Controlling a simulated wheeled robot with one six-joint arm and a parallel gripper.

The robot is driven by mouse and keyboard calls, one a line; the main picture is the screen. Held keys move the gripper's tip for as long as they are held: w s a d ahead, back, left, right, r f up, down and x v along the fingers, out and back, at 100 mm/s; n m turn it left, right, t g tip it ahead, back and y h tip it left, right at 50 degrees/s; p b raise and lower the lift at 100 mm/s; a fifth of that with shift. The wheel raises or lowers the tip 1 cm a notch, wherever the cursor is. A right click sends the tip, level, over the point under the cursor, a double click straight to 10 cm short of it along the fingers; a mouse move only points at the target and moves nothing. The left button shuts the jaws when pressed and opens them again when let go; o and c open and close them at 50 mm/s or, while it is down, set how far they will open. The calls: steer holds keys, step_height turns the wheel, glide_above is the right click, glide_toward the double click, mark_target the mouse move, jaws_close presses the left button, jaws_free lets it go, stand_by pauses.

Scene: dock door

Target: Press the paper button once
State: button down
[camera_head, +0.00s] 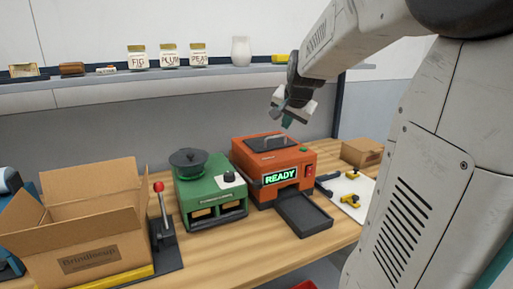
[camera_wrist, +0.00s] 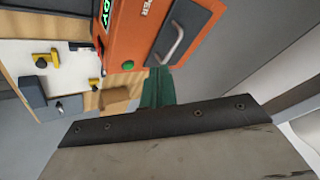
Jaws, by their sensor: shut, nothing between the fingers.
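An orange machine (camera_head: 270,160) with a lit green READY display (camera_head: 280,177) stands on the wooden table. In the wrist view its orange face (camera_wrist: 132,30) shows a round green button (camera_wrist: 128,65) near its lower edge, with partly cut-off lettering ending in "PER" close by. A dark lid with a metal handle (camera_wrist: 172,44) lies beside it. My gripper (camera_head: 287,119) is above the machine, apart from it, shut and empty. In the wrist view its teal fingers (camera_wrist: 158,88) are together, just right of and below the green button in the picture.
A black tray (camera_head: 304,213) juts from the machine's front. A green machine (camera_head: 210,188) stands to its left, then a red-knobbed lever (camera_head: 160,205) and an open cardboard box (camera_head: 85,225). A white board with yellow and black parts (camera_head: 350,192) and a small box (camera_head: 362,153) are at right.

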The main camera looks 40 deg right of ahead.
mark_target(303, 149)
steer(key=w+d+m+h, duration=0.1)
steer(key=d+m, duration=0.2)
steer(key=d, duration=0.7)
steer(key=shift+r+h, duration=0.35)
steer(key=shift+h, duration=0.05)
steer(key=shift+d, duration=0.1)
steer(key=shift+f, duration=4.45)
steer(key=shift+f, duration=0.4)
